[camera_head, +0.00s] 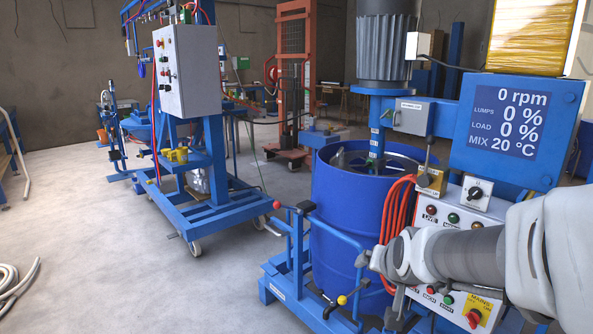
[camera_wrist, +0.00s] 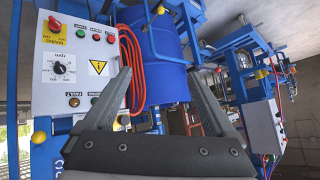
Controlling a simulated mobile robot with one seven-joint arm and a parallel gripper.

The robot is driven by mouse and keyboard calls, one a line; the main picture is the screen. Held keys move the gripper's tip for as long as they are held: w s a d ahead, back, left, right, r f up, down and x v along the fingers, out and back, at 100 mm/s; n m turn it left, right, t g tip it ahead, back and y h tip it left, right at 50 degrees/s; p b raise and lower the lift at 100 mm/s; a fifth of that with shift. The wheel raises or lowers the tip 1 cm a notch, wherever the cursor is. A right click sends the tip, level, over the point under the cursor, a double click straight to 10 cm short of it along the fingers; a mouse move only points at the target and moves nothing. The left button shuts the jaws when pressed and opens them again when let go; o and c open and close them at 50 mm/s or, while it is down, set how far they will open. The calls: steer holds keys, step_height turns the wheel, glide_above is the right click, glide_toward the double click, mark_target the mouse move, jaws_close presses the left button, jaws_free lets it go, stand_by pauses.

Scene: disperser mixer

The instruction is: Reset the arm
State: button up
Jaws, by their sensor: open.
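My arm reaches in from the right in the head view, in front of the mixer's control panel (camera_head: 453,212). My gripper (camera_wrist: 159,74) shows in the wrist view with its two dark fingers spread apart and nothing between them. The control panel (camera_wrist: 75,65) is to the left of the fingers there, with a red mains switch (camera_wrist: 54,23), a dial (camera_wrist: 62,68) and several buttons. The blue drum (camera_wrist: 165,62) is beyond the fingers. In the head view the fingers cannot be made out clearly, and my arm hides part of the panel.
The blue drum (camera_head: 335,225) stands under the mixer motor (camera_head: 385,40). An orange hose (camera_head: 396,215) hangs beside it. The display (camera_head: 517,122) reads 0 rpm, 0 % and 20 °C. A blue wheeled frame (camera_head: 205,213) stands left. The floor (camera_head: 110,270) front left is mostly clear.

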steer(key=s+a+r+n+g+p, duration=0.1)
steer(key=s+r+n+g, duration=0.1)
steer(key=s, duration=0.9)
steer(key=s+a+r+n+g+p, duration=0.1)
steer(key=s+r+n+g, duration=0.1)
steer(key=s, duration=0.8)
step_height(320, 180, up, 18)
steer(key=p, duration=1.7)
steer(key=shift+f, duration=0.15)
